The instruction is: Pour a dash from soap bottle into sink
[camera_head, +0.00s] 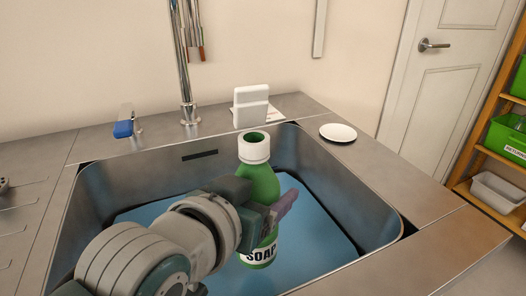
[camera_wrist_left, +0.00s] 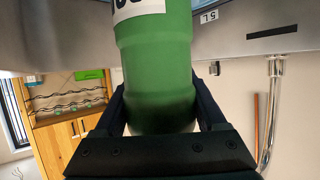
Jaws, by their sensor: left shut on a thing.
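The green soap bottle (camera_head: 262,184) with a white collar and an open top is held by my left gripper (camera_head: 262,212) over the sink (camera_head: 340,205). The bottle looks upright or nearly so in the head view, with its mouth up. In the left wrist view the green bottle (camera_wrist_left: 152,70) sits between the two dark fingers of my left gripper (camera_wrist_left: 160,112). The sink is a steel basin with a blue-looking bottom, partly hidden by my left arm. My right gripper is not in view.
A chrome tap (camera_head: 187,80) rises behind the sink. A blue-handled item (camera_head: 124,127), a white block (camera_head: 251,106) and a white dish (camera_head: 338,132) stand on the counter around the basin. A shelf with green bins (camera_head: 506,138) is at the far right.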

